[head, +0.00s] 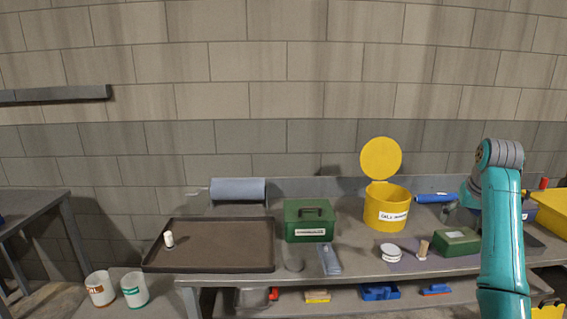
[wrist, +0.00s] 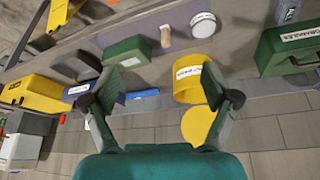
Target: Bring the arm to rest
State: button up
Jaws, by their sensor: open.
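My arm (head: 500,225) stands raised at the right in the head view, in front of the right part of the workbench. My gripper (wrist: 162,82) shows in the wrist view with its two dark fingers spread apart and nothing between them. Beyond the fingers the wrist view shows the bench with a yellow bucket (wrist: 190,88) and a green box (wrist: 128,50). No contact with either shows. In the head view my gripper is mostly hidden or hard to make out behind the arm.
Two white pots (head: 134,290) stand at lower left. A wall runs behind.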

jog(key=s+a+f+t, duration=0.15)
jog(key=a+f, duration=0.25)
jog(key=f, duration=0.9)
jog(key=s+a+f+t, duration=0.15)
jog(key=a+f, duration=0.35)
jog(key=f, duration=0.8)
jog(key=s+a+f+n+t, duration=0.1)
jog(key=s+a+f, duration=0.4)
jog(key=s+f, duration=0.35)
jog(key=s+a+f+t, duration=0.1)
jog(key=s+a+f, duration=0.4)
jog(key=s+f, duration=0.35)
jog(key=s+a+r+n+t, duration=0.1)
jog(key=s+a, duration=0.3)
jog(key=s, duration=0.7)
jog(key=s+a+t, duration=0.2)
jog(key=s+a, duration=0.1)
jog(key=s, duration=0.9)
jog(key=s+a+r+t, duration=0.1)
jog(key=s+r, duration=0.8)
jog(key=s+a+r+n+t+y, duration=0.1)
jog(key=s+a+r, duration=0.1)
jog(key=s+r, duration=0.6)
jog(key=shift+a+v, duration=0.25)
jog(key=shift+v, duration=0.95)
